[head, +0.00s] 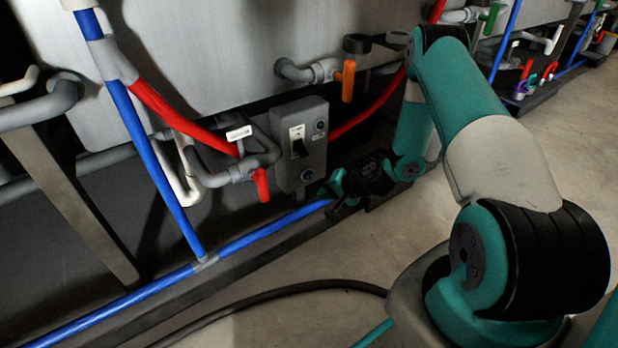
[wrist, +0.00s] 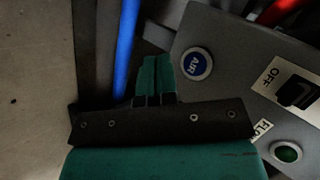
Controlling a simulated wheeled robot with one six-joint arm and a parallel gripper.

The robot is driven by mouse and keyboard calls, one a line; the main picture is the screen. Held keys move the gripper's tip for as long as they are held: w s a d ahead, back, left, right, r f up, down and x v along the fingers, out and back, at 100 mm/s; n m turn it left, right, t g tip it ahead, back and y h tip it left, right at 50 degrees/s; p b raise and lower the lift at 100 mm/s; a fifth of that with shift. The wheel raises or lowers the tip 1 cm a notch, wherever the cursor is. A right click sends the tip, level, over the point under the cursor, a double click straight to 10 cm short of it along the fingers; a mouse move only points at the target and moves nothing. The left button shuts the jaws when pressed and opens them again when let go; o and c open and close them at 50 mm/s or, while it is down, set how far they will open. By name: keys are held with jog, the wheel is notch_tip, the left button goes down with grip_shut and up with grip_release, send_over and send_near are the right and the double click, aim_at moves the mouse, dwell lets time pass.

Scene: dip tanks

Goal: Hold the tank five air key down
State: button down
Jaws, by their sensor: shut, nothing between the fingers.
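The air key is a round blue button marked AIR (wrist: 195,66), set in a pale ring on a grey control box (wrist: 240,85). In the head view the blue key (head: 307,174) is low on the front of the box (head: 285,175). My gripper (head: 334,188) is just to the right of the key and a little lower. In the wrist view my gripper's green fingers (wrist: 156,62) are closed together with nothing between them, left of the key. A gap shows between fingers and key in the picture; depth is hard to judge. No tank number is legible.
The box also carries a black switch (wrist: 297,94) by an OFF label and a green button (wrist: 287,152). A red-handled valve (head: 260,184) hangs left of the box, an orange handle (head: 348,81) above. A blue pipe (head: 265,232) runs below. Floor at right is open.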

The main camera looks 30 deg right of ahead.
jog(key=shift+w+a, duration=0.1)
jog(key=shift+w, duration=2.15)
jog(key=shift+w, duration=0.15)
jog(key=shift+w, duration=0.3)
jog(key=shift+w, duration=0.4)
dwell(2.0)
jog(key=shift+s+p, duration=0.45)
jog(key=shift+s, duration=0.4)
jog(key=shift+s+p, duration=0.8)
jog(key=shift+s, duration=1.7)
